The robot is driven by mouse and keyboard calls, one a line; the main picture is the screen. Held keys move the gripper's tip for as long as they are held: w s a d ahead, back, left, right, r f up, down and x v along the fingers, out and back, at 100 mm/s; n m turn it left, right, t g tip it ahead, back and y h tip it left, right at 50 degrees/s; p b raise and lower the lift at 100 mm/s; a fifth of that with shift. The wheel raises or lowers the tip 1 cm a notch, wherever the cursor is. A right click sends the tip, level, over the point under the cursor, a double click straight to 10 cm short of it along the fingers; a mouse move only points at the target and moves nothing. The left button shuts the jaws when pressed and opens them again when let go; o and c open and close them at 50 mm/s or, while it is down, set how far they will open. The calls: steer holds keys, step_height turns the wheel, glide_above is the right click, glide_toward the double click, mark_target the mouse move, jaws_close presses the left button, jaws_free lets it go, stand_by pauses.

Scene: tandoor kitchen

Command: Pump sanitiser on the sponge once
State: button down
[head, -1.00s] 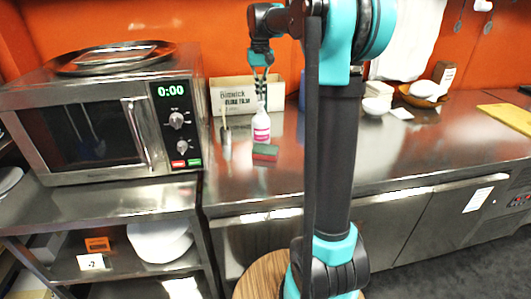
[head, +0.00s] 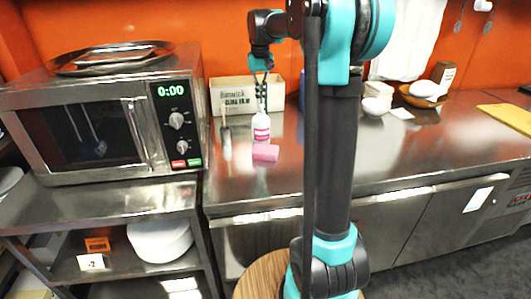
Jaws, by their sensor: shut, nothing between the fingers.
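The sanitiser bottle (head: 261,128), white with a pink label, stands upright on the steel counter close to the wall. The sponge (head: 265,152) lies flat on the counter just in front of it and looks pink all over. My gripper (head: 262,104) points down over the bottle with its fingers shut and empty. Its fingertips are at the pump top; I cannot tell whether they touch or press it. The pump head is mostly hidden behind the fingers.
White bowls (head: 378,98) are at the right. The counter in front of the sponge is clear.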

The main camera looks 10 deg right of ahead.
steer(key=shift+r, duration=1.4)
steer(key=shift+r, duration=0.1)
steer(key=shift+r, duration=2.9)
